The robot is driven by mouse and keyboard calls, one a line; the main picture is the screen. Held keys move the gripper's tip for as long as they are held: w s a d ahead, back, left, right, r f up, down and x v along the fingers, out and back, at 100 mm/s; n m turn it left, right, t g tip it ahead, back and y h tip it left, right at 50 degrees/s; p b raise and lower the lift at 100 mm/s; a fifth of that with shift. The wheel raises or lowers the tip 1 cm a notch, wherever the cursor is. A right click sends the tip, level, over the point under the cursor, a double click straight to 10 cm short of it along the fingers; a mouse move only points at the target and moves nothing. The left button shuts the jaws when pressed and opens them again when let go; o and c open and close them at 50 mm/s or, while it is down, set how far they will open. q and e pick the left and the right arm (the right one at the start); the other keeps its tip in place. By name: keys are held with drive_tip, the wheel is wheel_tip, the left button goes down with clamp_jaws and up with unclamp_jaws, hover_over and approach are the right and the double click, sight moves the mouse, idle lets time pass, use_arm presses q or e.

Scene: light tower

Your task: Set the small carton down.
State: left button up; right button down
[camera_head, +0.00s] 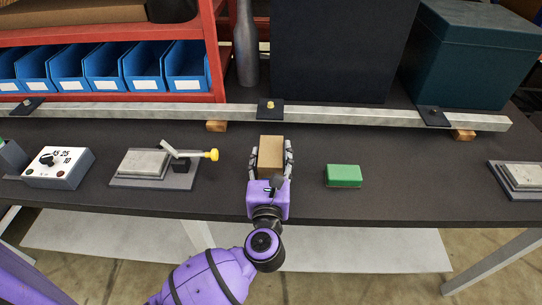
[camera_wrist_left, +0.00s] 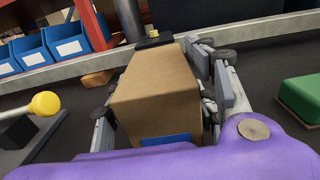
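The small carton (camera_head: 271,154) is a plain brown box over the dark worktop, in the middle of the head view. My left gripper (camera_head: 272,158) has one finger along each side of it and is shut on it. In the left wrist view the carton (camera_wrist_left: 160,88) fills the middle, between the grey fingers (camera_wrist_left: 160,105), with a blue patch low on its near face. Its underside is hidden, so I cannot tell whether it touches the worktop. My right gripper is not in view.
A green block (camera_head: 343,176) lies right of the carton. A clamp fixture with a yellow knob (camera_head: 212,155) and a dial box (camera_head: 58,167) stand to the left. A metal rail (camera_head: 340,117) on wooden blocks runs behind. The worktop (camera_head: 420,180) right of the green block is clear.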

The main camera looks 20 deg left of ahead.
use_arm(q)
drive_tip(key=shift+o, duration=0.7)
drive_tip(key=shift+r, duration=0.25)
drive_tip(key=b+v, duration=0.2)
drive_tip(key=v, duration=0.8)
drive_tip(key=shift+s+f, duration=0.15)
drive_tip(key=shift+s, duration=0.1)
drive_tip(key=shift+v, duration=0.8)
